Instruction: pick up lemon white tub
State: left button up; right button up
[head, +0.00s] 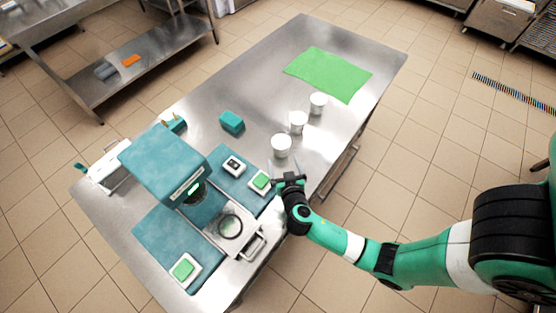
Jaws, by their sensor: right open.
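Three white tubs stand upright in a slanting row on the steel table: a near one (281,146), a middle one (298,122) and a far one (318,103). I cannot tell which of them is the lemon one; any labels are too small to read. My right gripper (285,166) is open at the table's right edge, just on the near side of the nearest tub, with its fingers pointing toward it. No tub is seen between the fingers. My left gripper is not in view.
A teal machine (165,165) with a clear round window and green-buttoned pads fills the table's near left part. A small teal box (232,122) stands left of the tubs. A green mat (328,74) lies at the far end.

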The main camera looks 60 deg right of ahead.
aim_at(282, 151)
jog(key=shift+s+d+f, duration=0.2)
jog(key=shift+s+f, duration=0.1)
jog(key=shift+f, duration=0.15)
jog(key=shift+s+d+f, duration=0.15)
jog(key=shift+s+f, duration=0.1)
jog(key=shift+f, duration=0.2)
jog(key=shift+w+d+r, duration=0.1)
jog(key=shift+r, duration=0.1)
jog(key=shift+w, duration=0.25)
jog(key=b, duration=0.1)
jog(key=d+f+b, duration=0.1)
jog(key=b, duration=0.1)
jog(key=shift+w+d+f, duration=0.1)
jog(key=shift+w+f, duration=0.1)
jog(key=shift+w, duration=0.15)
jog(key=x, duration=0.4)
jog(key=shift+w+d+r, duration=0.1)
jog(key=shift+w+r, duration=0.05)
jog(key=shift+r, duration=0.2)
jog(key=shift+b+x, duration=0.9)
jog(key=shift+x, duration=1.85)
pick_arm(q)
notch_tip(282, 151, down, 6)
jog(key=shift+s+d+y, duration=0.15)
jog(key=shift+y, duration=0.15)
pick_arm(e)
jog(key=c, duration=1.4)
